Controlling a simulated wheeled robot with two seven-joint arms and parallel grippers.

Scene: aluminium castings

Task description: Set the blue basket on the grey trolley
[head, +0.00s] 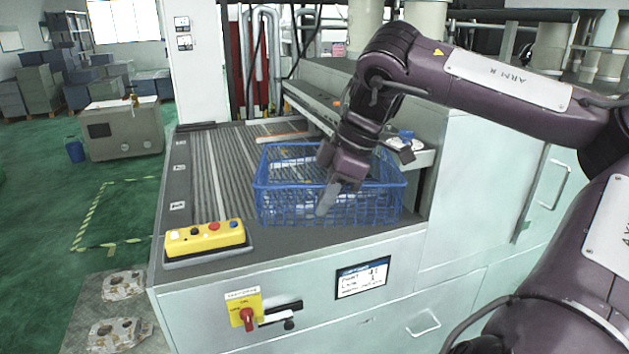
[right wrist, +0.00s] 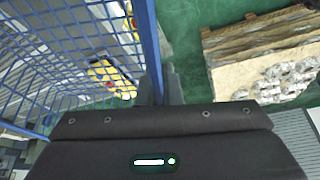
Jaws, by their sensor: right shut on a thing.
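The blue basket (head: 283,205) is an open mesh crate. In the head view it appears to rest upright on the ribbed grey top of the machine, near its front edge. My right gripper (head: 328,198) reaches down over the basket and is shut on its near wall. In the right wrist view the basket's mesh (right wrist: 55,60) fills the left side, and a blue rim bar runs between the fingers of my right gripper (right wrist: 160,85). My left gripper is in neither view. I cannot make out a grey trolley for certain.
A yellow button box (head: 205,238) sits left of the basket on the machine top (head: 185,190). A red switch (head: 247,317) and a screen (head: 362,280) are on the front. Green floor (head: 115,215) lies open at left. The wrist view shows a wooden pallet (right wrist: 265,38) with castings.

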